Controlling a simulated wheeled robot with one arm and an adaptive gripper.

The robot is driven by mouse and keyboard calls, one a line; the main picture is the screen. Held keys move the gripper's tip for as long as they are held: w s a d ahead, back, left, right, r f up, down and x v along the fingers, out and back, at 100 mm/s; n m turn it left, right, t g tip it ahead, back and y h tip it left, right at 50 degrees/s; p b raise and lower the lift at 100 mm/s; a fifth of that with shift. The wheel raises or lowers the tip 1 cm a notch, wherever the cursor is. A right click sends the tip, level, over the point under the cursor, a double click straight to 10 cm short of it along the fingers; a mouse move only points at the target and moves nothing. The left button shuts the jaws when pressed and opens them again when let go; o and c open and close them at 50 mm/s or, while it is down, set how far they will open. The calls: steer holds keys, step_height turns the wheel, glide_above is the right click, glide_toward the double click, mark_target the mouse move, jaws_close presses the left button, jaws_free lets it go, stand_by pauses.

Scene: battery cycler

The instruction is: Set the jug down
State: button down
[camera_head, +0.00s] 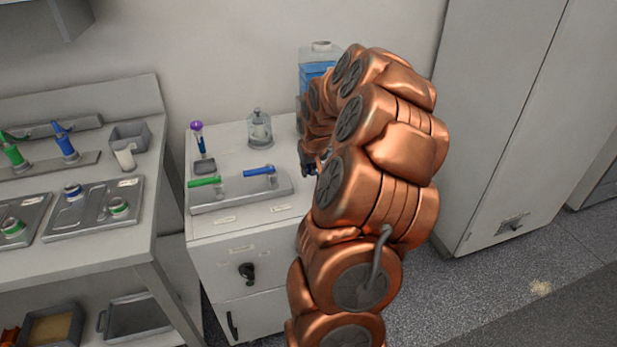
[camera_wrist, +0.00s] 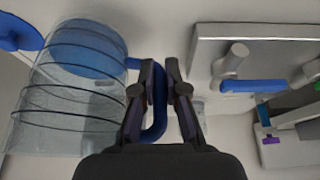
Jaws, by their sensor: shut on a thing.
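The jug (camera_wrist: 75,100) is a clear vessel with dark rings and a blue disc at one end, on the left of the wrist view. Its blue handle (camera_wrist: 158,118) passes between the fingers of my gripper (camera_wrist: 160,75), which is shut on it. In the head view my gripper (camera_head: 308,165) shows as a small dark part beside my copper arm, over the right side of the cabinet top. My arm hides the jug there. I cannot tell whether the jug's base touches the cabinet top.
A grey tray (camera_head: 240,203) with green-handled and blue-handled pieces lies at the cabinet's front. A clear bottle (camera_head: 259,130) and a purple-topped tool (camera_head: 198,135) stand behind it. A blue-and-clear container (camera_head: 316,72) stands at the back. A workbench (camera_head: 90,225) is on the left.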

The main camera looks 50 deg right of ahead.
steer(key=shift+f+p, duration=0.6)
steer(key=shift+f, duration=1.15)
steer(key=shift+f, duration=0.2)
steer(key=c, duration=1.2)
jaws_free()
steer(key=shift+r, duration=0.35)
steer(key=b+v, duration=0.2)
steer(key=v, duration=0.9)
steer(key=shift+s+r+b, duration=0.15)
steer(key=shift+r+b, duration=0.2)
steer(key=shift+b, duration=0.05)
